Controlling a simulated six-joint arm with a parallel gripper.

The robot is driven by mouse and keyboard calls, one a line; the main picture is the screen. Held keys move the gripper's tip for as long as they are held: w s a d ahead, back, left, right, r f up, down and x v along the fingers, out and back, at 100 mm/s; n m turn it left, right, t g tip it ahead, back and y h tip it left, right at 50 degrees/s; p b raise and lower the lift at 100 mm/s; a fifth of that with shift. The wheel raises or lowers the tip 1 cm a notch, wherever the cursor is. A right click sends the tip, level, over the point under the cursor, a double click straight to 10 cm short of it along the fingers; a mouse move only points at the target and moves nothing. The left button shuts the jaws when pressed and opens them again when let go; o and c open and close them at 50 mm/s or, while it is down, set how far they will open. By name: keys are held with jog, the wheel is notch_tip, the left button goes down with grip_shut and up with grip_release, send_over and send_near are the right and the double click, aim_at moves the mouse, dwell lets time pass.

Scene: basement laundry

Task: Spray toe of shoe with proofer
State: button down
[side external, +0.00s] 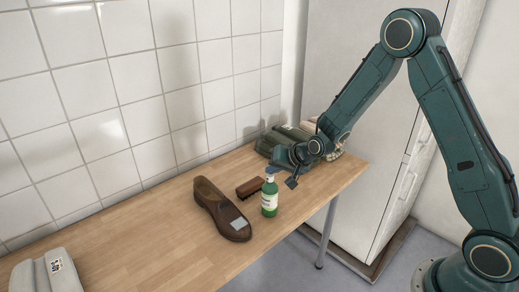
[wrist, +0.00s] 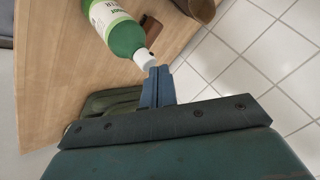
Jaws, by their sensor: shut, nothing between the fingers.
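A brown shoe (side external: 209,200) lies on the wooden table, its toe toward the front, with a pale grey patch (side external: 238,224) on the toe. A green bottle with a white label (side external: 269,203) stands upright to the right of the toe. In the wrist view the bottle (wrist: 122,36) shows its white top (wrist: 145,58) close to my fingertips. My gripper (side external: 270,170) is at the bottle's top; its blue fingers (wrist: 157,76) are shut together with nothing between them. I cannot tell whether they touch the top. Part of the shoe (wrist: 200,8) shows at the wrist view's upper edge.
A brown brush (side external: 250,187) lies between the shoe and the bottle. A grey object (side external: 50,274) sits at the near left. Table between it and the shoe is clear.

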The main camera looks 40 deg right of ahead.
aim_at(273, 182)
jog(key=shift+f, duration=0.25)
jog(key=shift+r, duration=0.1)
dwell(0.4)
jog(key=shift+r, duration=0.9)
notch_tip(273, 182, up, 6)
dwell(0.8)
jog(key=shift+s+r, duration=0.1)
dwell(0.5)
